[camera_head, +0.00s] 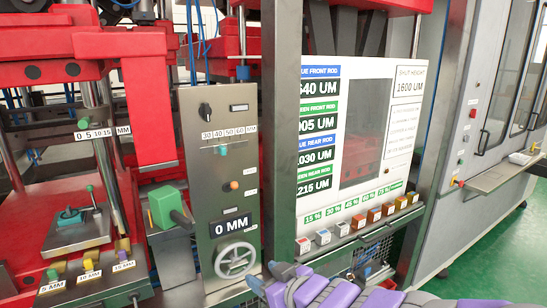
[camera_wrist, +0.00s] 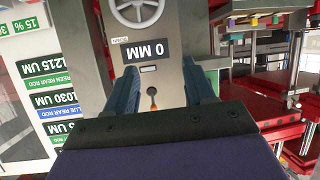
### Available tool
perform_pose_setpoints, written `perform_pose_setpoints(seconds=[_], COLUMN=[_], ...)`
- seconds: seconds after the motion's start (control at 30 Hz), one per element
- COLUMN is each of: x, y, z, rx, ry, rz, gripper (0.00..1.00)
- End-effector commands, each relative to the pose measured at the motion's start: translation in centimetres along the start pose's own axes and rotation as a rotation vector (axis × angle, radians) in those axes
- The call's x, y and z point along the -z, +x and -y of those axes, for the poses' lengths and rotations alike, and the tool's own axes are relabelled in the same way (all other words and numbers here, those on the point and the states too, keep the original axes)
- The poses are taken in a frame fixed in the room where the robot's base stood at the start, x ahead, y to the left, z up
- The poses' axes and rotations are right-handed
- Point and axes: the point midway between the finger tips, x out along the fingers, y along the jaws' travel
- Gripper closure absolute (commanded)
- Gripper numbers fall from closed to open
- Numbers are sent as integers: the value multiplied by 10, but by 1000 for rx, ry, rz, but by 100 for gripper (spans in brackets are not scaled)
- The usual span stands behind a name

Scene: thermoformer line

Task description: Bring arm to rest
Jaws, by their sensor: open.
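My gripper (camera_head: 268,277) shows at the bottom middle of the head view, at the end of my purple and grey arm. Its blue-grey fingers are beside the lower part of the grey control panel (camera_head: 190,130), near the handwheel (camera_head: 235,260). In the wrist view my gripper (camera_wrist: 161,80) has its two fingers spread apart with nothing between them. The panel with the "0 MM" display (camera_wrist: 147,51) shows upside down beyond the fingers. Whether the fingers touch anything cannot be told.
A white display board (camera_head: 365,140) with a row of coloured blocks (camera_head: 358,224) stands right of a grey post (camera_head: 283,130). Red press parts (camera_head: 60,60) and a green block (camera_head: 166,207) are at left. A grey cabinet (camera_head: 470,130) stands at right; green floor (camera_head: 490,255) is open there.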

Motion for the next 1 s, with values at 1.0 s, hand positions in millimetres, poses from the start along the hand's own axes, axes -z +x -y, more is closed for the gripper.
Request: perform_pose_setpoints(seconds=[1.0], x=[-210], y=[-288], z=[70], rx=[-335], ry=[675], rz=[1302], gripper=[46])
